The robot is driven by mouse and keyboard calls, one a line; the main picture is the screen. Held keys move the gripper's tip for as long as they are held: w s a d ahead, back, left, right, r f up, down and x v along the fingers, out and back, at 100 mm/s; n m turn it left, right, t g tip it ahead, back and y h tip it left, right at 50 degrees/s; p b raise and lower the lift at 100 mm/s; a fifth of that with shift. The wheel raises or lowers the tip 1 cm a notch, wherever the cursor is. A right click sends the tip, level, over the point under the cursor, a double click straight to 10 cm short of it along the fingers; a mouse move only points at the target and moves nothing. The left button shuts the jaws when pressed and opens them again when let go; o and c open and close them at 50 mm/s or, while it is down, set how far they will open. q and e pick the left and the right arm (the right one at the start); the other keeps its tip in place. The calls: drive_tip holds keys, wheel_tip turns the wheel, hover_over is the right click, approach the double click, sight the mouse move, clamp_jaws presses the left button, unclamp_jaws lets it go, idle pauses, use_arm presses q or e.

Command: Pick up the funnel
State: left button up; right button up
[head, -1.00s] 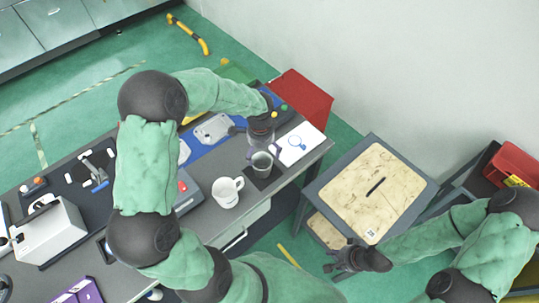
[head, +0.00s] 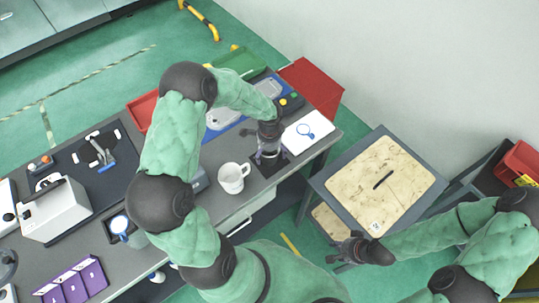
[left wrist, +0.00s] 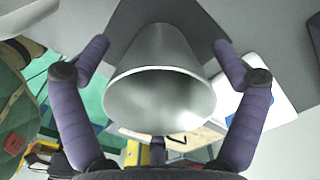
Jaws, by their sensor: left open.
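The funnel is a grey metal cone (left wrist: 160,92) with its wide mouth towards the camera in the left wrist view. In the head view the funnel (head: 267,160) stands on a dark square near the table's right end, partly hidden by my gripper. My left gripper (head: 268,150) is above and around it. In the left wrist view the left gripper's purple fingers (left wrist: 161,48) are spread on either side of the funnel, with gaps between. My right gripper (head: 347,250) is away from the table, by the low stand; its finger opening is unclear.
A white mug (head: 233,178) stands just left of the funnel. A white card with a blue ring (head: 306,130) lies to its right. A red bin (head: 313,88) is behind the table end. A stand with a beige top (head: 385,185) is at the right.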

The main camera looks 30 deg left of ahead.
use_arm(q)
drive_tip(key=shift+f, duration=0.35)
drive_tip(key=c, duration=1.3)
drive_tip(key=shift+r, duration=0.15)
